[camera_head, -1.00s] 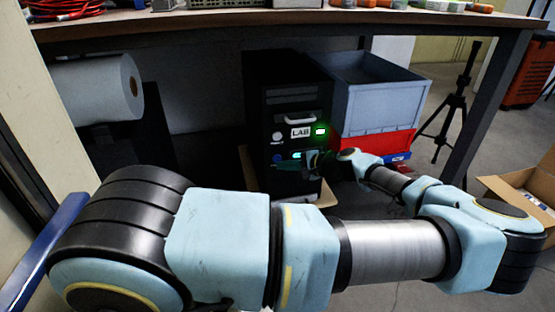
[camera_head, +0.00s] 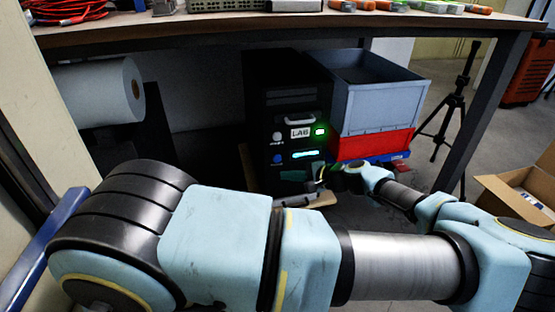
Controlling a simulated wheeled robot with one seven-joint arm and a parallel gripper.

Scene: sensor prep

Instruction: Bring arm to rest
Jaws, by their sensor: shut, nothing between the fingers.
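My gripper (camera_head: 318,178) is small in the view, at the far end of my arm, in front of the lower right part of a black computer tower (camera_head: 262,110). It is shut and holds nothing that I can see. My arm reaches across the lower half of the view and bends back toward the tower. The tower stands under the table and has a LAB label, a green light and a lit blue strip on its front. I cannot tell whether the fingers touch it.
A table (camera_head: 200,32) stands over the tower. Grey (camera_head: 380,105) and red (camera_head: 372,145) crates are stacked right of it. A tripod (camera_head: 455,105) and an open cardboard box (camera_head: 515,200) are at the right. A white roll (camera_head: 95,92) hangs at the left.

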